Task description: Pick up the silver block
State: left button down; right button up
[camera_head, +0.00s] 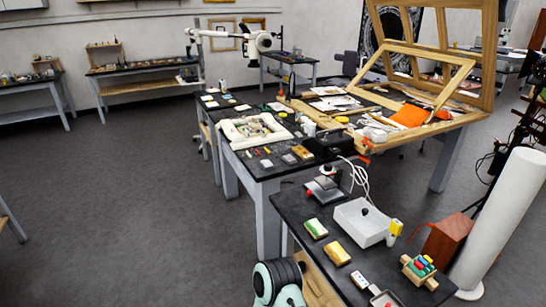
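Several small blocks lie in a row near the front edge of the black-topped middle table (258,176). A small grey, silver-looking block (289,158) lies just left of a gold block (302,152). Another pale grey block (266,163) lies a little further left. They are too small for me to tell for certain which is the silver block. Neither of my grippers shows. A dark, ribbed part with white and teal pieces at the bottom edge looks like part of my own arm.
A nearer black table (300,210) at lower right holds a white box (362,221), a yellow block (336,252) and a green-and-white block (316,228). A white roll (500,220) stands at right.

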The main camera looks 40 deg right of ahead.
aim_at(267, 166)
jog(key=i+l+z, duration=0.1)
jog(key=i+z, duration=0.2)
jog(key=i, duration=0.45)
jog(key=i+z, duration=0.35)
jog(key=i, duration=0.35)
